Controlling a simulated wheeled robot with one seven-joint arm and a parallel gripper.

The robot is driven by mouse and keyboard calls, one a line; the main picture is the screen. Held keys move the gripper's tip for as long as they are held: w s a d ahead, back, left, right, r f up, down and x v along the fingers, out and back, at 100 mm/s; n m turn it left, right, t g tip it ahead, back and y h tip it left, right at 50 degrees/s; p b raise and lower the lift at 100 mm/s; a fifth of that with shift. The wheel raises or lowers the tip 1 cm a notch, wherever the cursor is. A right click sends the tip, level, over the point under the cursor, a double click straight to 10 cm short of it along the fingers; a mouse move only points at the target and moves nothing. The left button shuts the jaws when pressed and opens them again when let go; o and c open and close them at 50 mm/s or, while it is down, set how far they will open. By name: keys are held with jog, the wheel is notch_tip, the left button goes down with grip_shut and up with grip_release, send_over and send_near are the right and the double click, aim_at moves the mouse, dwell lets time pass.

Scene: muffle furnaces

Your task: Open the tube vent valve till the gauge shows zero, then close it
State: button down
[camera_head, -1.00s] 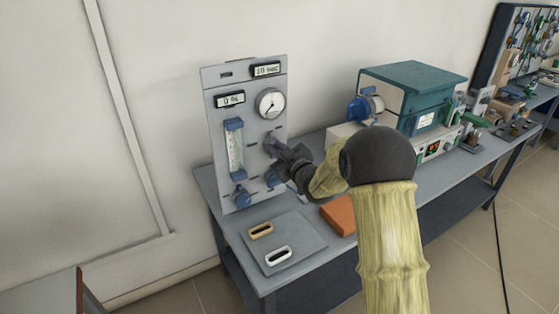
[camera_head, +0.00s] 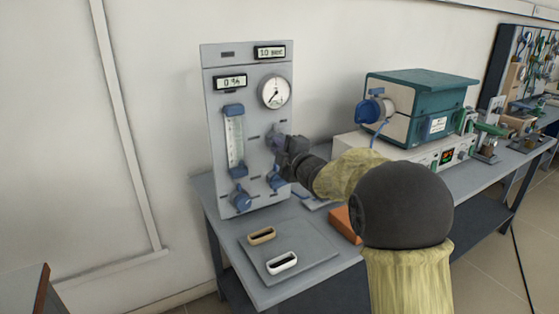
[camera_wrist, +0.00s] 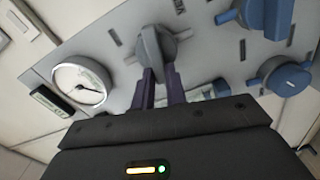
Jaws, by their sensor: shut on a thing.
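The grey panel (camera_head: 256,185) stands upright on the bench against the wall. Its round gauge (camera_head: 274,91) is at the upper right and also shows in the wrist view (camera_wrist: 81,83); the needle is too small to read exactly. A grey valve knob (camera_wrist: 157,50) sits below the gauge. My gripper (camera_wrist: 161,82) is shut on this grey knob, with its two dark fingers at the knob's sides. In the head view my gripper (camera_head: 281,145) hides part of the knob. I cannot tell from a label whether this knob is the vent valve.
Blue knobs (camera_head: 241,199) (camera_wrist: 287,78) and a flow tube (camera_head: 235,141) are on the same panel. Two displays (camera_head: 270,52) are at its top. A grey mat (camera_head: 305,245) holds two boat-like holders. An orange block (camera_head: 343,224) and a teal-topped furnace (camera_head: 421,86) stand to the right.

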jog(key=shift+a+f+n+b, duration=0.1)
jog(key=shift+f+n+b, duration=0.15)
jog(key=shift+n+b, duration=1)
jog(key=c, duration=1.4)
grip_release()
jog(key=shift+c, duration=0.2)
jog(key=v, duration=1.7)
jog(key=shift+s, duration=0.1)
